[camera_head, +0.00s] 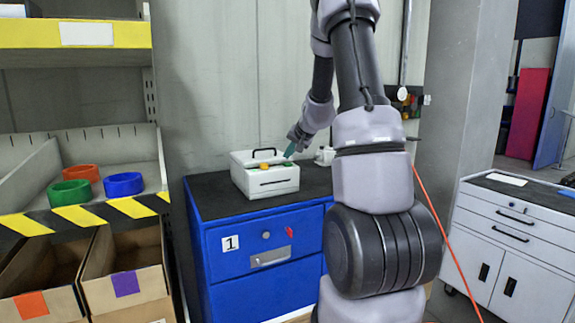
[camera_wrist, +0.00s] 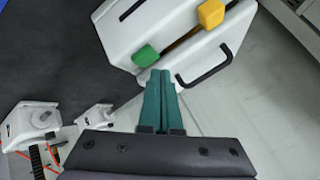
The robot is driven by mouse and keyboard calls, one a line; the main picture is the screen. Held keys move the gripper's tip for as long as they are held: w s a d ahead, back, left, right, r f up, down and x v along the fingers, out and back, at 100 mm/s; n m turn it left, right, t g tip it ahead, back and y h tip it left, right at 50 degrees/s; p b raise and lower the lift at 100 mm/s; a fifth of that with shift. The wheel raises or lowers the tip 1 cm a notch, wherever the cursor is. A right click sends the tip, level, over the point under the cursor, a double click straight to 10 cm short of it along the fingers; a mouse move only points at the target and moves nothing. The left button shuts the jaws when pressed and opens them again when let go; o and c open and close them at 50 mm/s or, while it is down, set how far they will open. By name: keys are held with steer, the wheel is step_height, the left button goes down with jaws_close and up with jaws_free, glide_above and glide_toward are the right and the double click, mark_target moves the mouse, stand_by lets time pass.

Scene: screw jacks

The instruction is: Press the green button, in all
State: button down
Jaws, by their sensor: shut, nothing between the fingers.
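A white box (camera_head: 265,180) with a black handle stands on the blue cabinet. In the wrist view the box (camera_wrist: 180,40) shows a green button (camera_wrist: 145,55) and a yellow button (camera_wrist: 211,13) along a dark slot. The green button (camera_head: 288,163) also shows small in the head view, at the right of the box. My gripper (camera_head: 289,152) reaches down over that end of the box. In the wrist view its teal fingers (camera_wrist: 159,73) are together and empty, with their tips just beside the green button. I cannot tell whether they touch it.
The blue cabinet (camera_head: 262,252) has a dark top. White devices, probably the screw jacks, stand on it in the wrist view (camera_wrist: 34,125). At left a shelf (camera_head: 75,35) holds coloured rings (camera_head: 123,184). A white drawer cabinet (camera_head: 515,240) stands at right.

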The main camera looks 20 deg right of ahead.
mark_target(288, 164)
steer(key=shift+f, duration=0.15)
steer(key=shift+f, duration=0.3)
steer(key=shift+f, duration=0.45)
stand_by(0.7)
stand_by(0.3)
steer(key=shift+r, duration=0.9)
steer(key=shift+r, duration=2.5)
